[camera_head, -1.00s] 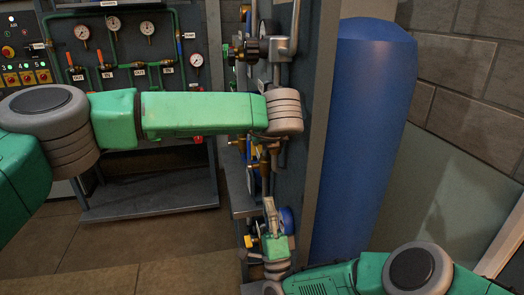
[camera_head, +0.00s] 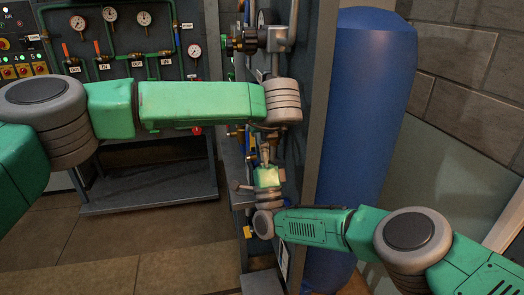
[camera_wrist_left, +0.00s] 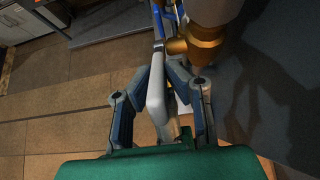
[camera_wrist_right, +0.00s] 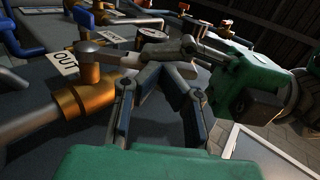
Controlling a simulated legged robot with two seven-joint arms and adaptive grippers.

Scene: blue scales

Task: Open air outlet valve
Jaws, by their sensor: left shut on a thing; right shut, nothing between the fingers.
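In the right wrist view the air outlet valve (camera_wrist_right: 76,100) is a brass fitting beside an "OUT" label (camera_wrist_right: 65,62). Its pale grey lever (camera_wrist_right: 113,59) points right. In the left wrist view the pale lever (camera_wrist_left: 157,95) lies between the fingers of my left gripper (camera_wrist_left: 173,75), which is shut on it; brass (camera_wrist_left: 200,42) is just beyond. My left gripper (camera_wrist_right: 165,45) also shows in the right wrist view. My right gripper (camera_wrist_right: 160,72) is shut and empty close to the lever's end; contact is unclear. In the head view my right gripper (camera_head: 266,152) points up beside the panel.
A blue tank (camera_head: 365,110) stands right of the grey panel (camera_head: 312,120). A gauge panel (camera_head: 125,40) with green pipes is at the back left, above a low shelf (camera_head: 150,195). Several other brass fittings and pipes crowd the right wrist view. Open floor (camera_head: 100,245) lies at lower left.

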